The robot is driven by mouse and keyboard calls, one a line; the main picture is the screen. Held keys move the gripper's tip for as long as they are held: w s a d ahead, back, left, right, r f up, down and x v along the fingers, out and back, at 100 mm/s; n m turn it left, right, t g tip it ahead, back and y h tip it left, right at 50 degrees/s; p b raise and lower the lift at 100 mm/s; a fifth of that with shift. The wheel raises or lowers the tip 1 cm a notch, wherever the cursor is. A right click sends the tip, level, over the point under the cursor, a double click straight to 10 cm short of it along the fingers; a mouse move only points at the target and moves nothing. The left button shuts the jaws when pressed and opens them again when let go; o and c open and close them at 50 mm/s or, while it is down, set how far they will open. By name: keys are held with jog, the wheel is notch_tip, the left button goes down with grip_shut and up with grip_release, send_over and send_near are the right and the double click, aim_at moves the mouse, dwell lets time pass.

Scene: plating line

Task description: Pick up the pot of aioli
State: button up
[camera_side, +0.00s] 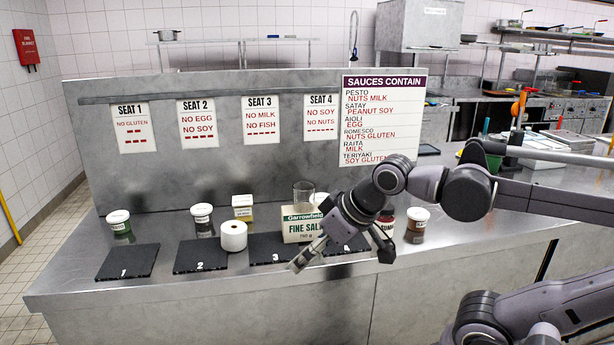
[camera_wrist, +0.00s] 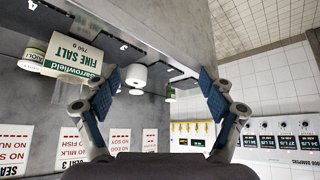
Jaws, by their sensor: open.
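My gripper (camera_side: 340,254) is open and empty, low in front of the salt box over the right-hand slates. In the wrist view its two blue-padded fingers (camera_wrist: 167,82) are spread with nothing held between them. I cannot read which pot is aioli. One pale pot with a dark green label band (camera_wrist: 34,54) stands beside the salt box in the wrist view. In the side view, a white lid (camera_side: 320,198) shows behind the salt box, the rest hidden. Other lidded pots are a green one (camera_side: 119,224) and two brown ones (camera_side: 202,217) (camera_side: 417,222).
The fine salt box (camera_side: 302,226) and a clear glass (camera_side: 303,192) stand near my gripper. A white roll (camera_side: 233,236), a yellow-and-white container (camera_side: 242,207) and a red-labelled jar (camera_side: 385,224) are also on the steel counter. Numbered dark slates (camera_side: 128,261) line its front.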

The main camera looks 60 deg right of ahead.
notch_tip(320, 180, up, 5)
jog(key=w+d+r+g+h, duration=0.1)
jog(key=w+d+r+g, duration=0.1)
jog(key=w+d+r, duration=0.65)
jog(key=m+g, duration=0.2)
jog(key=g, duration=0.2)
send_over(322, 197)
jog(key=shift+y, duration=0.4)
jog(key=f, duration=1.9)
jog(key=shift+s+a+f, duration=0.1)
jog(key=shift+a+f, duration=0.05)
jog(key=shift+a, duration=0.05)
jog(key=shift+d+f, duration=0.15)
jog(key=shift+f, duration=2.55)
jog(key=c, duration=1.2)
